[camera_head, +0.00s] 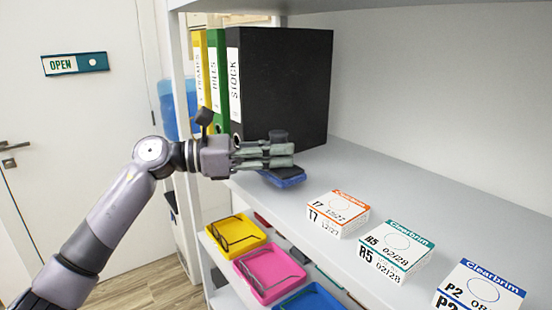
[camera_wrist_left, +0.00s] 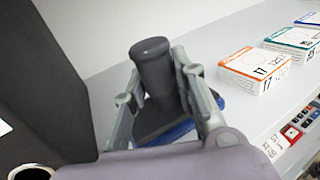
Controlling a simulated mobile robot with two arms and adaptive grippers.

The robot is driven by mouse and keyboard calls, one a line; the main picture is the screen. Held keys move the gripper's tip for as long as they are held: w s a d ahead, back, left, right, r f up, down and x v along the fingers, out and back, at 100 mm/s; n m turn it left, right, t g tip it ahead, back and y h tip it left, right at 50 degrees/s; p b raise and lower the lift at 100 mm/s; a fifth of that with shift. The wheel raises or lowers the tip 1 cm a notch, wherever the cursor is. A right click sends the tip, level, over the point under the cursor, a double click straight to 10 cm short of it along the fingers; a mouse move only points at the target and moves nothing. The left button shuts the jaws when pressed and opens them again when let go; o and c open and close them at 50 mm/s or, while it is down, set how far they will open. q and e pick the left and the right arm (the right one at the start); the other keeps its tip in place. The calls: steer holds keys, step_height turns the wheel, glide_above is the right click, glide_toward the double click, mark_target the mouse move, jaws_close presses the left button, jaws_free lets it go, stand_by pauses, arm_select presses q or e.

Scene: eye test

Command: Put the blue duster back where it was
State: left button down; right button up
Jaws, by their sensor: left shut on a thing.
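The blue duster (camera_head: 284,179) has a blue pad and a dark upright handle. It is at the shelf's front part, just right of the black binder (camera_head: 290,85). My left gripper (camera_head: 290,154) reaches in from the left and is shut on the duster's handle. In the left wrist view, the fingers (camera_wrist_left: 155,72) stand on either side of the dark handle, and the blue pad (camera_wrist_left: 218,104) shows below. I cannot tell whether the pad touches the shelf or is slightly above it. My right gripper is not in view.
On the shelf (camera_head: 400,180), three boxes with orange (camera_head: 338,213), teal (camera_head: 396,250) and blue (camera_head: 480,290) tops stand to the right. Green (camera_head: 218,80) and yellow (camera_head: 202,70) binders stand left of the black one. Yellow (camera_head: 236,233) and pink (camera_head: 270,272) trays with glasses are below.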

arm_select(q)
step_height(320, 180, down, 2)
steer(key=shift+f, duration=0.25)
steer(key=c, duration=1.7)
jaws_free()
steer(key=o, duration=0.4)
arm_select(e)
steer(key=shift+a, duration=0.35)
arm_select(q)
steer(key=shift+r, duration=0.1)
steer(key=shift+r, duration=0.1)
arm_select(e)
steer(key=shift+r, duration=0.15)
